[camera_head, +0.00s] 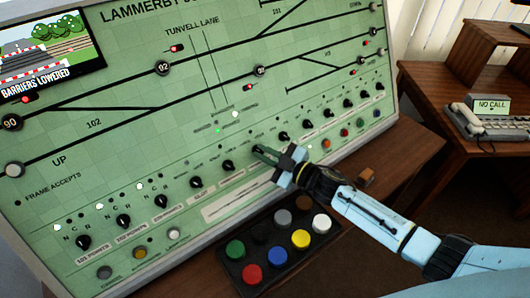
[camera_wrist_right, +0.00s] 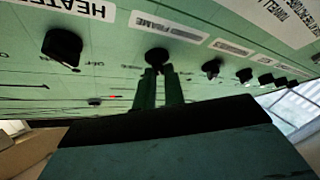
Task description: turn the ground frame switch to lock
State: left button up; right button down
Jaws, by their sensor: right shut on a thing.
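The green control panel (camera_head: 120,175) has a row of black rotary switches along its lower part. My right gripper (camera_head: 264,154) reaches in from the right, its green fingers at one black switch in this row. In the right wrist view, the fingers (camera_wrist_right: 160,72) are shut on a black knob (camera_wrist_right: 156,55), beside a label that ends in "FRAME" (camera_wrist_right: 165,27). The knob's pointer and its position marks are too small or hidden to read. My left gripper is not in view.
Other black knobs stand close on both sides, such as one at the left (camera_head: 228,165) and one at the right (camera_head: 283,136). A black box with several coloured buttons (camera_head: 243,272) lies below my right arm. A desk with a telephone (camera_head: 480,122) stands at the right.

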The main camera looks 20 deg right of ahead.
jog(key=c, duration=1.5)
grip_release()
jog(key=v, duration=1.3)
jog(key=shift+s+d, duration=0.1)
jog(key=shift+s, duration=0.05)
